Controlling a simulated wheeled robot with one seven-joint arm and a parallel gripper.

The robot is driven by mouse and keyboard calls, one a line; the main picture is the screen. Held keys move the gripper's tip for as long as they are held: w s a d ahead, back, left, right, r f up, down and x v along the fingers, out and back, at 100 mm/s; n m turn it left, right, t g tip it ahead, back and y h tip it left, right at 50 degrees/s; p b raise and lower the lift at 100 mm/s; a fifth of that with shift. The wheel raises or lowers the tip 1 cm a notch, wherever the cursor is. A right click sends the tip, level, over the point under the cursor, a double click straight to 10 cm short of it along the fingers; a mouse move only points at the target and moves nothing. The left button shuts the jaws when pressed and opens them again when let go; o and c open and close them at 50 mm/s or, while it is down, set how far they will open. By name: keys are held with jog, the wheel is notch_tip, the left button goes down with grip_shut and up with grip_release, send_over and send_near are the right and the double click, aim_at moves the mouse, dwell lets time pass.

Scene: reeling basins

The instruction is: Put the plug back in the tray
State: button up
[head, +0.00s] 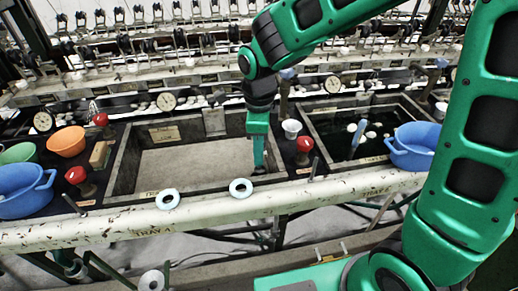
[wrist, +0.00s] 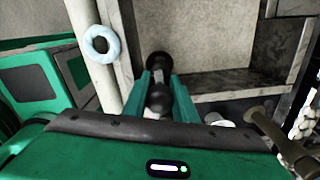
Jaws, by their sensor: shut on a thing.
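My gripper (head: 260,170) reaches down into the right end of the left basin (head: 125,165), which I take for the tray. The basin floor is pale grey and looks bare around the gripper. In the wrist view my gripper (wrist: 158,92) is shut on the dark plug (wrist: 158,101), whose round black knob sits between the green fingers. A second black rounded part shows just beyond the fingertips. In the head view the plug is mostly hidden at the fingertips. I cannot tell whether it touches the basin floor.
The right basin (head: 325,152) holds dark water and white floating pieces. A white cup (head: 291,128) and red-knobbed valve (head: 304,146) stand between the basins. Bowls stand at both sides.

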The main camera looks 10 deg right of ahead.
aim_at(259, 169)
jog(key=shift+f, duration=2.2)
dwell(1.1)
jog(key=o, duration=1)
jog(key=shift+o, duration=0.2)
notch_tip(259, 169, up, 11)
jog(key=shift+f, duration=0.15)
dwell(0.4)
jog(key=s+d+r+n, duration=0.2)
jog(key=d+n, duration=0.2)
jog(key=d, duration=0.8)
jog(key=s+d+f+n, duration=0.1)
jog(key=s+d+n, duration=0.9)
jog(key=s+d, duration=0.8)
jog(key=shift+s+d+f, duration=0.2)
jog(key=shift+s+f, duration=0.05)
